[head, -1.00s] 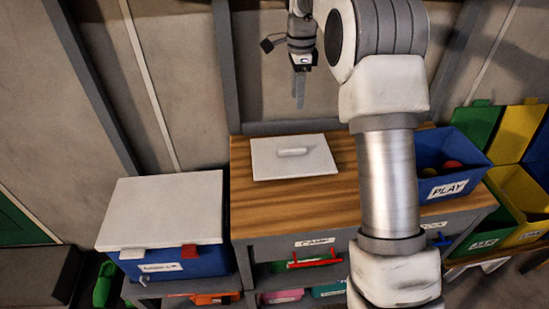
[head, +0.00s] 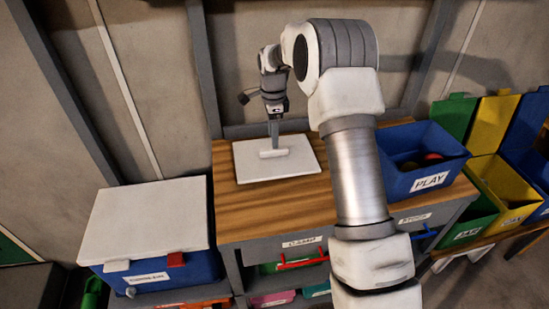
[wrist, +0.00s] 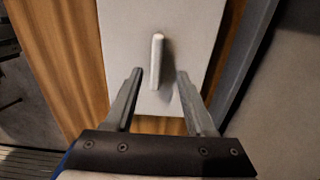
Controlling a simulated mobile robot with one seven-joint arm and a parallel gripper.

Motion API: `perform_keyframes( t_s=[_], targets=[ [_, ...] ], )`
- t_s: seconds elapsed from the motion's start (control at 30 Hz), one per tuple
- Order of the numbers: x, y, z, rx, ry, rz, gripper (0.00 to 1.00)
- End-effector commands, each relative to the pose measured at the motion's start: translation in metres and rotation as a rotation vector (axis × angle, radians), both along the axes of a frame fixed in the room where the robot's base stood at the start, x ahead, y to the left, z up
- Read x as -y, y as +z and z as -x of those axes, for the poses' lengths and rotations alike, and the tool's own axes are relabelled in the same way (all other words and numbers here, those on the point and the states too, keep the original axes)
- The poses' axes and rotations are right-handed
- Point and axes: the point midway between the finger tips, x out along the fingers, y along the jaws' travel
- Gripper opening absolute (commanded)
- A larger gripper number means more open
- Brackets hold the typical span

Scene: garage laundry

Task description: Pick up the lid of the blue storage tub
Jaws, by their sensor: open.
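A flat white lid (head: 305,163) with a raised bar handle (head: 274,153) lies on the wooden bench top. The lid (wrist: 190,40) and its handle (wrist: 157,58) also show in the wrist view. My gripper (head: 274,144) is just above the handle, pointing down. In the wrist view my gripper (wrist: 159,76) is open and empty. The handle's near end appears between its fingers, with a gap on each side; I cannot tell the exact height. An open blue tub (head: 428,176) labelled PLAY stands right of the lid, with balls inside.
A second blue tub (head: 185,273) at the left has a closed white lid (head: 145,220) with a red latch. Green and yellow bins (head: 505,185) stand at the right. The wall is close behind the bench (head: 240,222). Bare wood lies in front of the lid.

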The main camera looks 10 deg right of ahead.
Motion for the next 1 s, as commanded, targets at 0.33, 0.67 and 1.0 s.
perform_keyframes(
  t_s=[0.33, 0.67, 1.0],
  targets=[
    [0.003, -0.045, 0.006, -0.001, 0.000, 0.000, 0.55],
    [0.003, -0.047, 0.005, 0.000, 0.000, 0.001, 0.42],
    [0.003, -0.046, 0.005, 0.001, 0.000, 0.001, 0.00]
  ],
)
